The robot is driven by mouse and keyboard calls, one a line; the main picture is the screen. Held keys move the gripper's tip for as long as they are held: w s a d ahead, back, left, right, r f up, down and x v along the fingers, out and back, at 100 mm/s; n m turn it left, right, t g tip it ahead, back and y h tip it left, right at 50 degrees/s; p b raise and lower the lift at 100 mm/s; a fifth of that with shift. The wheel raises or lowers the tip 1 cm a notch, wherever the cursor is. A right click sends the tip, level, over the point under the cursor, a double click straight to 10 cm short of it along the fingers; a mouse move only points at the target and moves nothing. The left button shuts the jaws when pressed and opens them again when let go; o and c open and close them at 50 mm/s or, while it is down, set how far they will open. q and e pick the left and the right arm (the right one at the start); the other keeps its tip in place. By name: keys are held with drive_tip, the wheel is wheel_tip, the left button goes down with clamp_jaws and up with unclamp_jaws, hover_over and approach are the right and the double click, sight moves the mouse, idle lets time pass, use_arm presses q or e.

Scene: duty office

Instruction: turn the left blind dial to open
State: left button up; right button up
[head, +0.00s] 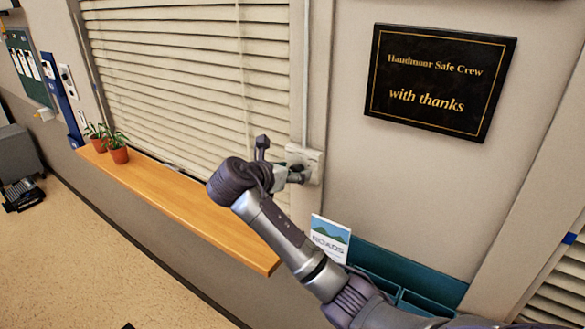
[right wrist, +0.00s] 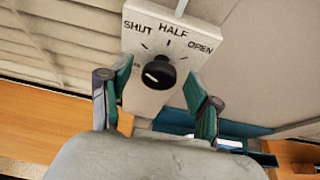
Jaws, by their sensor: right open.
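The left blind dial is a black round knob (right wrist: 159,73) on a pale plate (right wrist: 150,100) marked SHUT, HALF and OPEN. A white mark shows on the knob's lower left; I cannot tell for certain which label it indicates. My right gripper (right wrist: 157,79) is open, with one green-padded finger on either side of the knob and visible gaps between. In the head view, my right gripper (head: 292,176) is at the wall plate (head: 312,158) and hides the knob. The cream blind (head: 180,70) hangs to the left, its slats appearing mostly closed. My left gripper is not in view.
A wooden sill (head: 185,208) runs below the blind, with potted plants (head: 118,154) at its far end. A leaflet (head: 329,240) stands in a teal wall holder (head: 405,270) below the dial. A black plaque (head: 438,80) hangs to the right.

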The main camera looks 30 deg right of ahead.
drive_tip(key=shift+w+d+f, duration=0.1)
drive_tip(key=shift+d+f, duration=0.05)
drive_tip(key=shift+d, duration=0.1)
drive_tip(key=c, duration=1.1)
